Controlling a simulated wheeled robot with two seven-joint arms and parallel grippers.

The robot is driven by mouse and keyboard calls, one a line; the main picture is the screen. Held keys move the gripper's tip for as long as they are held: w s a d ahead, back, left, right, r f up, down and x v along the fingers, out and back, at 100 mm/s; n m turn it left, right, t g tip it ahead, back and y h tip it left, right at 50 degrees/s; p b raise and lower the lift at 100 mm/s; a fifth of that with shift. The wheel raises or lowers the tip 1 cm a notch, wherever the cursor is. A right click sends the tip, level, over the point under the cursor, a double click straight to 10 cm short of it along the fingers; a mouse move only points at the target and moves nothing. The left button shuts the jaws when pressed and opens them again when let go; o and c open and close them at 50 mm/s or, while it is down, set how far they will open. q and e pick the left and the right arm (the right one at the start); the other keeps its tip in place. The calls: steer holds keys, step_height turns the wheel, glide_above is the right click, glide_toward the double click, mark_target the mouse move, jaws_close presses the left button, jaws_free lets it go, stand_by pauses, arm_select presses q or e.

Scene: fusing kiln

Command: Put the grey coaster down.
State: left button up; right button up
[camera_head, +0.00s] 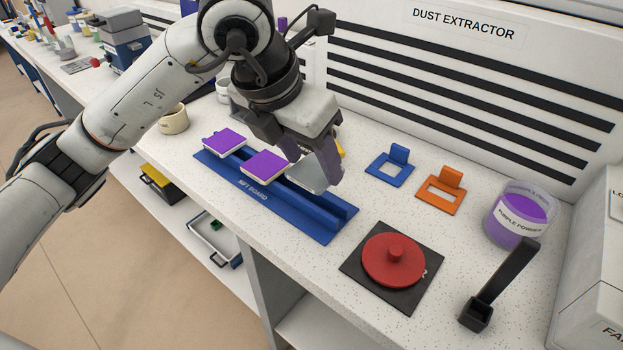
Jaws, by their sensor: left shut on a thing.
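My left gripper (313,162) points down over the blue sift board (318,222) and is shut on the grey coaster (306,179). The coaster is at the board's rails, right of two purple-topped coasters. One purple-topped coaster (266,165) is at the middle of the board, and another (225,142) is at its left end. The fingers partly hide the grey coaster, and I cannot tell whether it touches the board. My right gripper is out of view.
A red round lid with a knob (393,260) sits on a dark square plate (372,293) in front. A blue stencil frame (389,172), an orange one (440,197), a purple powder jar (511,221) and a black scoop (476,315) stand to the right. A mug (173,121) stands behind left.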

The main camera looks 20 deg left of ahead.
mark_target(308, 175)
arm_select(q)
step_height(308, 175, down, 4)
steer(key=shift+f, duration=0.2)
steer(key=shift+f+b, duration=0.6)
steer(key=shift+b, duration=0.15)
steer(key=o, duration=1.1)
steer(key=shift+r, duration=0.1)
steer(key=shift+r+p, duration=0.55)
steer(key=shift+p, duration=0.2)
steer(key=v, duration=1.2)
